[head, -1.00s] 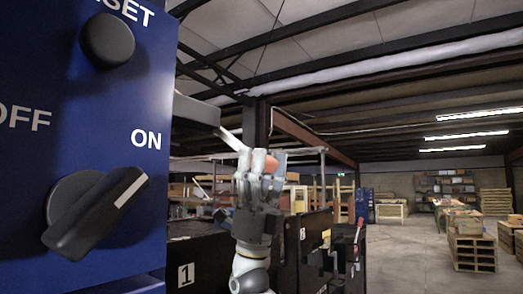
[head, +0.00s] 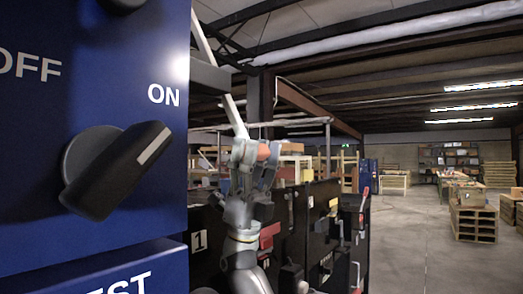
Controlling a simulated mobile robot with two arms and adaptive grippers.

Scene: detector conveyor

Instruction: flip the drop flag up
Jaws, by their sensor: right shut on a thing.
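My right gripper (head: 256,153) stands fingers up, right of the blue panel. It is shut on an orange piece (head: 263,152) that shows between its fingers. A pale thin bar (head: 234,117) runs from the fingers up and to the left, passing behind a grey plate. I take the bar and the orange end to be the drop flag; their joint is hidden by the fingers. The bar stands steep, leaning left. My left gripper is not in view.
The blue control panel (head: 40,140) with a black ON/OFF knob (head: 115,170) fills the near left. Black cabinets (head: 315,215), one marked 1, stand behind and below my right gripper. A red lever (head: 364,198) sticks up at their right.

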